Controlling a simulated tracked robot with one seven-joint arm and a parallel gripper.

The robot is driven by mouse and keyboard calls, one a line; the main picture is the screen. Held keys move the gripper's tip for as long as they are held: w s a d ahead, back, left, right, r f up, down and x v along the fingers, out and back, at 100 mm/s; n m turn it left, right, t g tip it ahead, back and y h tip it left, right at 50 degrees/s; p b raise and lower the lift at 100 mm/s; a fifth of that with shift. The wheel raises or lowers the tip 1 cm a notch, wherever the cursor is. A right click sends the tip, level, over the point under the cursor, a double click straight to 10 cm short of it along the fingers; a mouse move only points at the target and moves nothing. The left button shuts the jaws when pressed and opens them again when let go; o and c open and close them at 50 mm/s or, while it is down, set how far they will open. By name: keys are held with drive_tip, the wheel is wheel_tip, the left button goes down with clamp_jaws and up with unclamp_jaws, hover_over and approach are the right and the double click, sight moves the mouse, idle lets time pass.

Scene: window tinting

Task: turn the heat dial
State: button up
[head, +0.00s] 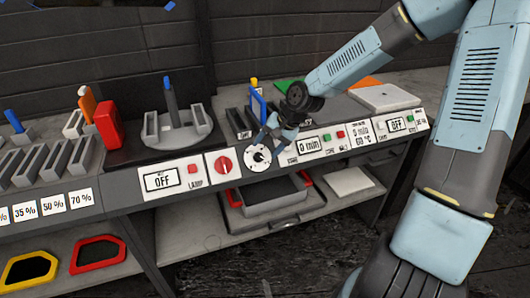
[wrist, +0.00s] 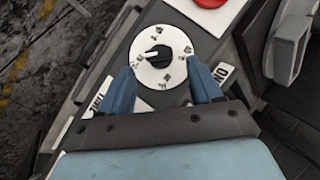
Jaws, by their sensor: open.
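A round white dial (head: 258,157) with a black centre knob sits on the sloped front panel of the bench. In the wrist view the dial (wrist: 160,72) shows dark marks around its rim, and a white pointer line on the knob points left. My gripper (head: 268,138) is at this dial, open and empty. In the wrist view the blue fingers of my gripper (wrist: 161,80) stand apart at the dial's lower left and lower right. Whether they touch it I cannot tell. No heat label can be read on the dial.
A red knob (head: 223,164) is just left of the dial, beside an OFF display (head: 163,180) with a lamp button. A 0 min display (head: 311,146) with green and red buttons is to the right. Tool holders (head: 176,128) stand on the bench above. A dark tray (head: 270,194) sits below.

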sight(261, 155)
drive_tip(key=shift+x, duration=1.7)
drive_tip(key=shift+c, duration=0.4)
drive_tip(key=c, duration=0.9)
drive_tip(key=shift+d, duration=0.2)
drive_tip(key=shift+c, duration=0.3)
drive_tip(key=shift+a, duration=0.1)
